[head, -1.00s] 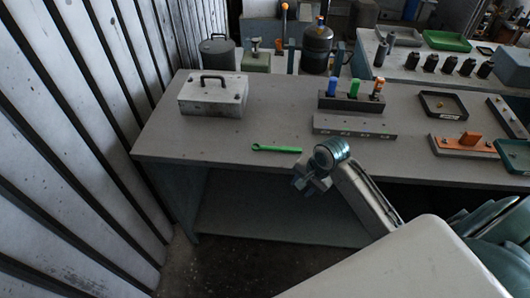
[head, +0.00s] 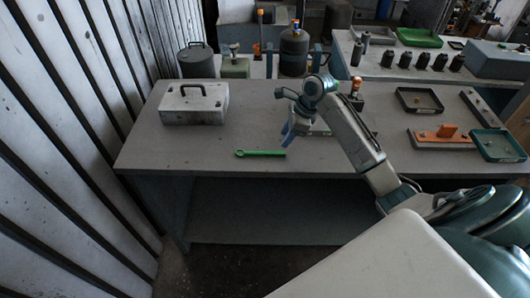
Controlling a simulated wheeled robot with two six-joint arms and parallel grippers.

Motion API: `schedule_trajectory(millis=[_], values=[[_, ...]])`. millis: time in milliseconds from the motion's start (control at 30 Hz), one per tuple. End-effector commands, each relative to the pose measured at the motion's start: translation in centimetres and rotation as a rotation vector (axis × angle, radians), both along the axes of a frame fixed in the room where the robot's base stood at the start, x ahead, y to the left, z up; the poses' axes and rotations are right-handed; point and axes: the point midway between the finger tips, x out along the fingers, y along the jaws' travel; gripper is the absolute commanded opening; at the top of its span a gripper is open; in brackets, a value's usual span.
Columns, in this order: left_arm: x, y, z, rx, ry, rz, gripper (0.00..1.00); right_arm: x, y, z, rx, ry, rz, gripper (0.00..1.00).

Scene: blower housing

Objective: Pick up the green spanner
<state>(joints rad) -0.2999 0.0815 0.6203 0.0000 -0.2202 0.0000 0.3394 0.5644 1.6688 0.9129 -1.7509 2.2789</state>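The green spanner (head: 260,153) lies flat on the grey workbench (head: 215,145), near its front edge. Its ring-like end points left. It is fully in view and nothing touches it. My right gripper (head: 287,126) is raised above the bench, up and to the right of the spanner in the head view, apart from it. Its fingers are small and dark in the view, and I cannot tell whether they are open or shut. My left gripper is not in view.
A white metal box with a handle (head: 194,104) stands at the bench's left. My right arm partly hides a tool rack with an orange-topped tool (head: 355,88). Dark trays (head: 419,101) and an orange part (head: 446,131) lie right. The bench around the spanner is clear.

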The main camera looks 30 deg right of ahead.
Motion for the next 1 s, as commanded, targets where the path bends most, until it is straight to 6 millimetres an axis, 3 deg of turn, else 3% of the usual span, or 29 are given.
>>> schedule_trajectory(millis=[600,867,1000], values=[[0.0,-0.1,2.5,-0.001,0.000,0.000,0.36,1.4,2.9,-6.2,-0.001,0.000,0.002,0.40],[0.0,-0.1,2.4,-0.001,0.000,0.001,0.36,1.5,2.9,-6.6,-0.003,-0.002,0.002,0.40],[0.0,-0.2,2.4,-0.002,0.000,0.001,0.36,1.5,2.9,-6.6,-0.003,-0.002,0.002,0.14]])
